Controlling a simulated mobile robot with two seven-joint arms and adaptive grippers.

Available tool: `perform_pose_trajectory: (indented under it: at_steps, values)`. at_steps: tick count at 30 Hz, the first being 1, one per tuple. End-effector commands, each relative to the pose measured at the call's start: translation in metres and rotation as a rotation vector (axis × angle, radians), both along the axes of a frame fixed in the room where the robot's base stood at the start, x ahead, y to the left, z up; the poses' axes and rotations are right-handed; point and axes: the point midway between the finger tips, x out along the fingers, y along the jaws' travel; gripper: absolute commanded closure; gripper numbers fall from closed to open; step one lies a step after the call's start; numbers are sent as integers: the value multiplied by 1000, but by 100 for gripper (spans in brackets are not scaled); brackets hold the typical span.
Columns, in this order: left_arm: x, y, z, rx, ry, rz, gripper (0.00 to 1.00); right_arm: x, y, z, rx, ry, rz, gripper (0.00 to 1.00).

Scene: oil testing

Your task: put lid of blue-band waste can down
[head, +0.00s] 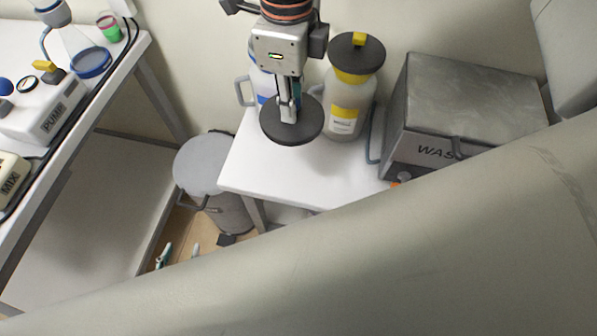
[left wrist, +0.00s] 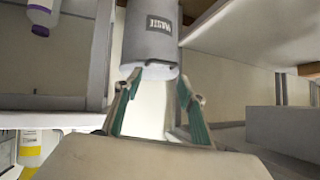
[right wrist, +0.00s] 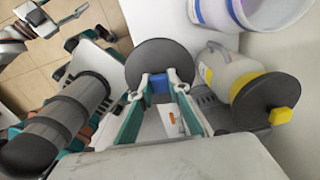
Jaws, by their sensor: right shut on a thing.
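The dark round lid (head: 291,132) is in front of the blue-band waste can (head: 262,84), over the white table. My right gripper (head: 288,106) points down and is shut on the lid's blue knob, which shows in the right wrist view (right wrist: 158,84) with the dark disc (right wrist: 160,60) beyond it. I cannot tell whether the lid touches the table. The can's open, lidless mouth shows at the top of the right wrist view (right wrist: 270,12). My left gripper (head: 180,254) is low by the floor, fingers apart and empty in the left wrist view (left wrist: 157,108).
A yellow-band can (head: 347,95) with its lid on stands right of the blue-band can. A grey metal box (head: 440,110) marked WAS stands further right. A grey bin (head: 205,165) stands left of the table (head: 250,170). A bench (head: 85,105) with instruments is at the left.

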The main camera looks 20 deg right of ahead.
Motion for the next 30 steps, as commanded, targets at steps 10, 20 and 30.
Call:
perform_pose_trajectory:
  at_steps: [10, 20, 30]
  values:
    - [-1, 1, -4, 4, 3, -1, 60, 1, -1, -21, -2, 4, 51, 100]
    - [0, 4, -11, 13, 3, -1, 60, 0, -1, -101, -2, 7, 51, 100]
    - [3, 5, -13, 19, -2, -3, 60, 2, 0, -158, -1, 2, 50, 100]
